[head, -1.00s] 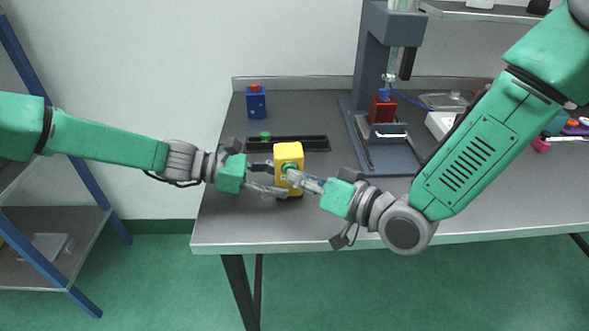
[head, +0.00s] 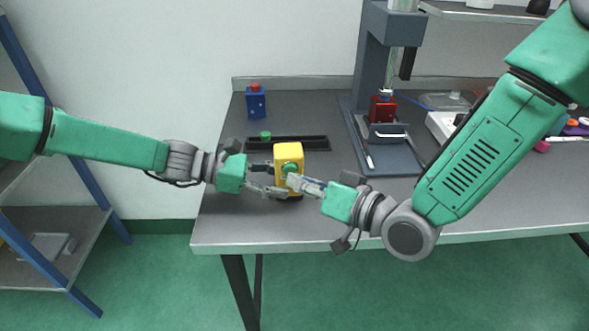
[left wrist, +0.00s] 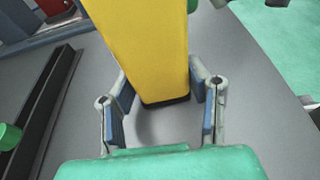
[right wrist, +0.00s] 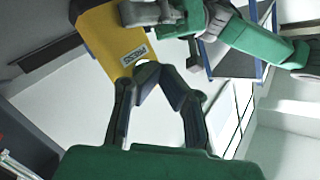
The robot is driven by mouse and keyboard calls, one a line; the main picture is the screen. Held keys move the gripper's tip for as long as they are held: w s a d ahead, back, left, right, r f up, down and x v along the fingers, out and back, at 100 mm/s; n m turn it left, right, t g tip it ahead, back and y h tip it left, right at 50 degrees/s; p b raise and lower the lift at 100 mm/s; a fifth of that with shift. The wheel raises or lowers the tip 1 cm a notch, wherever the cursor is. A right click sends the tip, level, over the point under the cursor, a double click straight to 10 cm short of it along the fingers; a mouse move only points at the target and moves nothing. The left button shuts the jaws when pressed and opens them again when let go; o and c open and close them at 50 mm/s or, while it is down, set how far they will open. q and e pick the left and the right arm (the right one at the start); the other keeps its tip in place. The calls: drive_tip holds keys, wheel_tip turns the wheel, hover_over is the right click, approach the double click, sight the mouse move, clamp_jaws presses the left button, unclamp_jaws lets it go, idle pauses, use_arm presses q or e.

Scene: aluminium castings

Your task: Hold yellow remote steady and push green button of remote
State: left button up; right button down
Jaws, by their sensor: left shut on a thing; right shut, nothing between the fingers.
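The yellow remote (head: 288,155) stands upright near the front left of the table, with its green button (head: 289,169) on the side facing me. My left gripper (head: 272,180) is shut on the remote from the left. In the left wrist view the yellow body (left wrist: 148,45) lies between the fingers. My right gripper (head: 294,181) is shut and empty, its fingertips close to the green button. In the right wrist view the tips (right wrist: 148,70) meet in front of the yellow remote (right wrist: 112,42). They hide the button there, so I cannot tell whether they touch it.
A blue box with a red button (head: 256,102) stands at the back left. A dark slotted rail (head: 300,143) with a green knob (head: 265,135) lies behind the remote. A grey press (head: 378,60) holding a red block (head: 382,109) stands behind to the right.

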drive_tip(key=shift+s, duration=0.25)
drive_tip(key=shift+s+d, duration=0.2)
drive_tip(key=shift+s, duration=2.3)
use_arm(q)
drive_tip(key=o, duration=0.9)
drive_tip(key=shift+o, duration=0.2)
